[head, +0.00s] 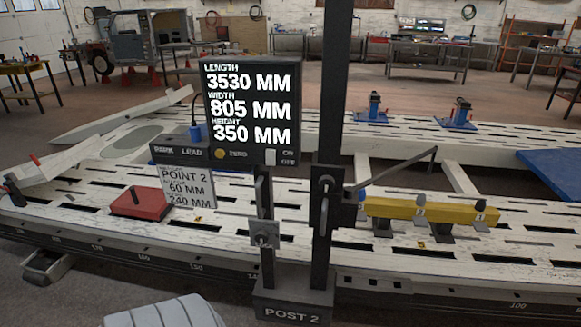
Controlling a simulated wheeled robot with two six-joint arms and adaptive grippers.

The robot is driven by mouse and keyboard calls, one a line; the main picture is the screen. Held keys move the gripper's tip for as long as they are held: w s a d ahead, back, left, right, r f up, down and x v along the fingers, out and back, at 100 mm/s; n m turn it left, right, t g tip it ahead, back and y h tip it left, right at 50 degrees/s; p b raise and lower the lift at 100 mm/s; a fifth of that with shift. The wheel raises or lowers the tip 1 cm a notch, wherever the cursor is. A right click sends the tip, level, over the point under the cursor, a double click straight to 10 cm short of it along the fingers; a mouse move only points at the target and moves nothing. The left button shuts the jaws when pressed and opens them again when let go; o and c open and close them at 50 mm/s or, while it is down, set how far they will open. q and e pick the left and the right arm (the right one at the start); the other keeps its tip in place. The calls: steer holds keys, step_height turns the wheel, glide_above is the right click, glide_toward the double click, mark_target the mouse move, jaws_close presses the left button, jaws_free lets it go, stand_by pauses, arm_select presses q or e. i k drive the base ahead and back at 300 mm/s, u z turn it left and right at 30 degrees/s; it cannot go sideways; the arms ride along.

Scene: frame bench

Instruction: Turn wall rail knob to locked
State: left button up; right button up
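Neither of my grippers is in view. A dark sliding block with a small grey knob or lever (326,184) sits on this post. A thinner post beside it carries a square grey plate with a small knob (264,234). I cannot tell which of these is the wall rail knob, and no locked marking is readable. A thin arm (395,168) reaches right from the sliding block.
A display (252,111) reads length 3530, width 805, height 350 mm. A POINT 2 card (187,187) hangs below it. The white slotted bench (120,229) holds a red block (141,204) and a yellow bar (425,209). A grey ribbed object (167,313) is at the bottom edge.

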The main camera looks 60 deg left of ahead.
mark_target(263, 237)
steer(key=u, duration=0.25)
steer(key=i, duration=0.7)
steer(key=u, duration=0.55)
